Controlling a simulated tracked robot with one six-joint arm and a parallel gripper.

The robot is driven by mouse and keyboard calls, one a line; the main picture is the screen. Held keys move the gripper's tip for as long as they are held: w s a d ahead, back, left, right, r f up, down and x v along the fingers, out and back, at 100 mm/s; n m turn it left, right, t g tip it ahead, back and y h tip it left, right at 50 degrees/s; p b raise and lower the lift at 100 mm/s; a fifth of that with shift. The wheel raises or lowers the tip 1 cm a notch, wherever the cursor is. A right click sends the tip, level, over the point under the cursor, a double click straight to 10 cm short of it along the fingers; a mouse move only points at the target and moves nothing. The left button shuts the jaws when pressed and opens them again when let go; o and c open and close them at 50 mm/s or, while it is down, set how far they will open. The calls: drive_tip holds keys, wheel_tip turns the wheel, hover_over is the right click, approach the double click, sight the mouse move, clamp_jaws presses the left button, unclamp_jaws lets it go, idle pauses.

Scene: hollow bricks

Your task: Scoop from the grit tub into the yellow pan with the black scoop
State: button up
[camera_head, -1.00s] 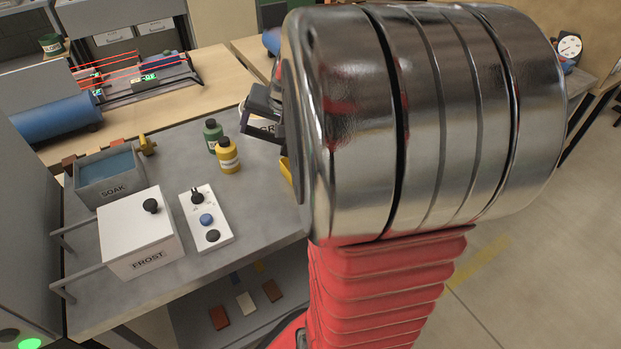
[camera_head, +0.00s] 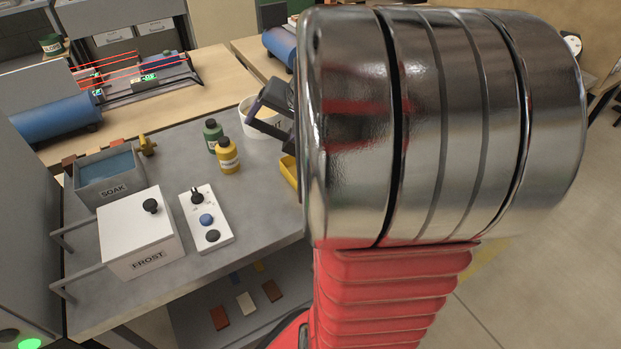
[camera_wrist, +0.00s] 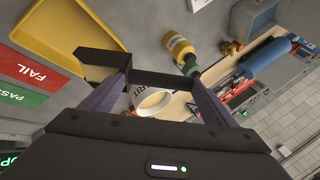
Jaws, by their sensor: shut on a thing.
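My gripper (camera_wrist: 158,82) is shut on the black scoop (camera_wrist: 101,58), whose dark body crosses between the two purple fingers in the wrist view. In the head view, the tub (camera_head: 246,106) is partly covered by my gripper (camera_head: 262,117). The yellow pan (camera_wrist: 80,32) lies at the upper left of the wrist view, beside the scoop. Only an edge of the pan (camera_head: 288,171) shows past my arm in the head view.
A yellow bottle (camera_head: 228,157) and a green bottle (camera_head: 212,136) stand left of the tub. The SOAK basin (camera_head: 110,180), white FROST box (camera_head: 140,232) and a control panel (camera_head: 206,218) occupy the bench's left side. Red FAIL (camera_wrist: 32,70) and green PASS markings lie near the pan.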

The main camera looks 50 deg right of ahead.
drive_tip(key=shift+d, duration=0.1)
drive_tip(key=shift+s+d+r+t+y, duration=0.4)
drive_tip(key=shift+s+d+r+t, duration=0.1)
drive_tip(key=shift+s+r+t, duration=0.2)
drive_tip(key=shift+s+d+m, duration=0.1)
drive_tip(key=shift+m, duration=0.2)
drive_tip(key=shift+s+d+r+t+y, duration=0.5)
drive_tip(key=shift+s+d+t, duration=0.05)
drive_tip(key=shift+s+t, duration=0.15)
drive_tip(key=shift+d, duration=0.1)
idle(0.5)
drive_tip(key=shift+s+d+r+m+t+y, duration=0.2)
drive_tip(key=shift+s+d+t+y, duration=0.05)
drive_tip(key=shift+s+d+t, duration=0.15)
drive_tip(key=shift+s+d+r+m+t+y, duration=0.15)
drive_tip(key=shift+s+d+m+t+y, duration=0.1)
drive_tip(key=shift+s+t, duration=0.1)
drive_tip(key=shift+s+d+r+t+y, duration=0.15)
drive_tip(key=shift+s+d+t+y, duration=0.25)
drive_tip(key=shift+s+d+t, duration=0.4)
drive_tip(key=shift+s+m, duration=0.1)
drive_tip(key=shift+m, duration=0.15)
